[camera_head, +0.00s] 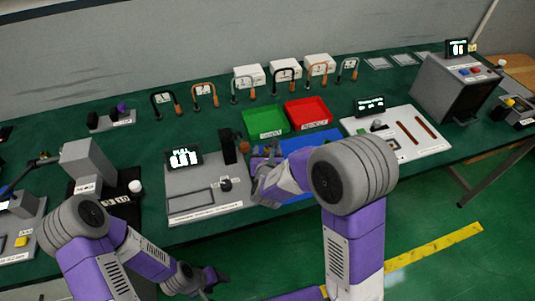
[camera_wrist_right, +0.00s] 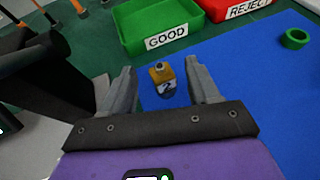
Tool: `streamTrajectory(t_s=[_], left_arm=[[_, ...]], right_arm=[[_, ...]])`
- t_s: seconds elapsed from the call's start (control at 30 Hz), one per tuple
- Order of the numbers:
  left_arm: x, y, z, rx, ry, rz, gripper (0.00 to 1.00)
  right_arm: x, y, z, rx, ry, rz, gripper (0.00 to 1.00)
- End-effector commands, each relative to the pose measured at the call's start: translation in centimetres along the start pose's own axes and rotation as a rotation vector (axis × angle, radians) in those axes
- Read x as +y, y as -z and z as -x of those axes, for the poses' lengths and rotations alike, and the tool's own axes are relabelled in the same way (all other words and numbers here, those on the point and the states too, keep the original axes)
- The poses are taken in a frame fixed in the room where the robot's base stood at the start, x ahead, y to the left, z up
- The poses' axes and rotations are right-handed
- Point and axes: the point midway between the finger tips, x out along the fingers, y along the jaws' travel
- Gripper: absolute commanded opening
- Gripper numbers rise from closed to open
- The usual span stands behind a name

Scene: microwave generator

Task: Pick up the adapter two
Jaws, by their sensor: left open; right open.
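The adapter two (camera_wrist_right: 163,79), a small yellow-orange piece with a grey knob on top and a dark label reading 2, stands on the blue mat (camera_wrist_right: 245,80). In the right wrist view, my right gripper (camera_wrist_right: 160,82) is open, with one finger on each side of the adapter and visible gaps between. In the head view my right gripper (camera_head: 264,157) is over the left part of the mat, and the arm hides much of that area. My left gripper (camera_head: 210,280) is open and empty, low in front of the table's edge.
A green GOOD bin (camera_head: 266,121) and a red REJECT bin (camera_head: 307,112) stand behind the mat. A green ring (camera_wrist_right: 296,38) lies on the mat. A grey test station (camera_head: 205,190) is left of my right gripper; a white panel (camera_head: 398,136) is right.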

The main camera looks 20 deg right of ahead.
Motion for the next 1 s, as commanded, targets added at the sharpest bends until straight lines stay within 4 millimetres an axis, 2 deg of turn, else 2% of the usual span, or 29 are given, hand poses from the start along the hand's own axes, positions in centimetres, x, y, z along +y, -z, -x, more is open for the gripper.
streamTrajectory(t_s=[0.03, 0.13, 0.4, 0.47, 0.8, 1.0], left_arm=[[-0.1, 0.0, -0.3, 0.000, 0.000, 0.000, 0.63], [-0.2, 0.0, -0.4, 0.000, 0.000, 0.000, 0.63], [-0.1, 0.0, -0.4, 0.000, 0.000, 0.000, 0.63], [-0.1, 0.0, -0.4, 0.000, 0.000, 0.000, 0.63], [-0.1, 0.0, -0.4, 0.000, 0.000, 0.000, 0.63], [-0.1, 0.0, -0.4, 0.000, 0.000, 0.000, 0.63]], right_arm=[[-0.1, 0.1, -0.9, -0.001, 0.002, 0.000, 0.60], [0.0, 0.1, -1.8, 0.001, 0.001, 0.000, 0.60], [-0.1, 0.0, -2.1, 0.001, 0.000, -0.001, 0.60], [0.0, 0.0, -2.1, 0.001, 0.000, -0.001, 0.53], [0.0, 0.0, -2.1, 0.001, 0.000, -0.001, 0.01], [0.0, 0.0, -2.1, 0.001, 0.000, -0.001, 0.00]])
